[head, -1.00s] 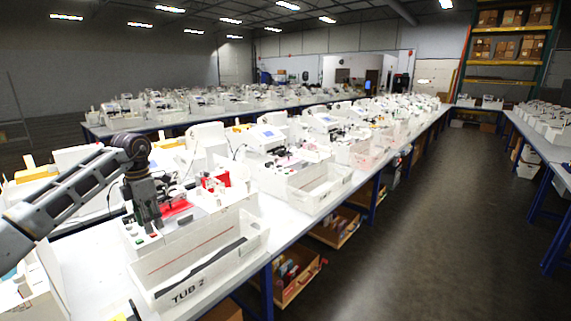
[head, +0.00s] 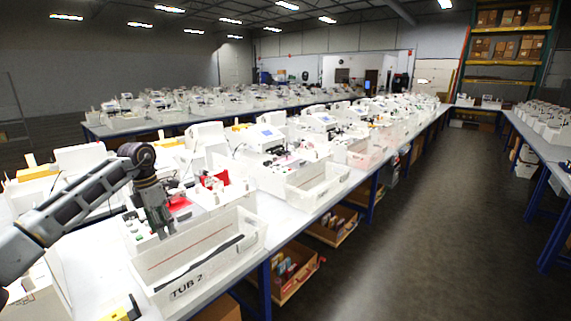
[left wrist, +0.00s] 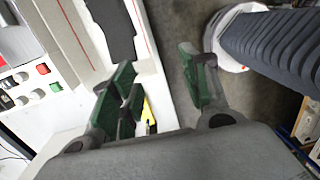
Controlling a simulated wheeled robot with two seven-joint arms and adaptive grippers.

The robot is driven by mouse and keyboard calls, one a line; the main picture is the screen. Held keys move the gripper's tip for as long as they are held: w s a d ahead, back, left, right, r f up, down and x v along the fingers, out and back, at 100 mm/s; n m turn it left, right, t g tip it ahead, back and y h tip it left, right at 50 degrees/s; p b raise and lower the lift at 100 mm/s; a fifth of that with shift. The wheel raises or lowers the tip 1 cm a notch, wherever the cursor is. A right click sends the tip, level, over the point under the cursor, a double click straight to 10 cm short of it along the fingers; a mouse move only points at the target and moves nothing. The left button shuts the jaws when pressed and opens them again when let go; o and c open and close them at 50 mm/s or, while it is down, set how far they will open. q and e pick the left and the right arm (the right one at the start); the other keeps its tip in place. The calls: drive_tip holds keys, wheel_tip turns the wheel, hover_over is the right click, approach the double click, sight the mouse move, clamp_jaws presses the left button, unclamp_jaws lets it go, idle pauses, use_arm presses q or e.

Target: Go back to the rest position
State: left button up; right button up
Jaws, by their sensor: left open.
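My left gripper (head: 160,228) points down over the front of the pen plotter, between the machine and the white tub marked TUB 2 (head: 215,268). In the left wrist view its green-padded fingers (left wrist: 157,82) are apart with nothing held between them. A black strip lies inside the tub and also shows in the left wrist view (left wrist: 110,25). The plotter's button panel (left wrist: 35,85) with red and green buttons is at the left of that view. A red part (head: 215,180) sits on the machine behind the gripper. My right gripper is out of view.
A yellow-and-black item (head: 122,312) lies on the white bench near its front. More white machines and tubs (head: 318,185) continue along the bench. Wooden bins (head: 290,272) sit below it. The aisle floor (head: 420,245) on the right is clear.

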use_arm(q)
drive_tip(key=w+d+f+n+t+h, duration=0.35)
drive_tip(key=d+f+n+h, duration=0.35)
drive_tip(key=d+f+h, duration=0.9)
wheel_tip(320, 180, down, 26)
drive_tip(key=s+d+n+t+y, duration=0.1)
drive_tip(key=s+n+t+y, duration=0.2)
drive_tip(key=n+t+y, duration=0.9)
drive_tip(key=s+a+f+n+g+y, duration=0.25)
drive_tip(key=s+f+n, duration=0.55)
drive_tip(key=s+f, duration=0.45)
drive_tip(key=s+a+f+n+g+y, duration=0.1)
drive_tip(key=s+a+f+n+g, duration=0.3)
drive_tip(key=s+f+n, duration=0.65)
drive_tip(key=s+f+n+g, duration=0.1)
drive_tip(key=s+f, duration=0.4)
drive_tip(key=s, duration=0.7)
drive_tip(key=s+f+n+g+y, duration=0.1)
drive_tip(key=s+f+g, duration=0.3)
drive_tip(key=s, duration=0.8)
drive_tip(key=s+f+n+g, duration=0.2)
drive_tip(key=s+f, duration=0.3)
drive_tip(key=s, duration=0.7)
drive_tip(key=shift+s+d+f+g+y, duration=0.2)
drive_tip(key=shift+s+f+g+y, duration=0.2)
drive_tip(key=shift+g, duration=0.1)
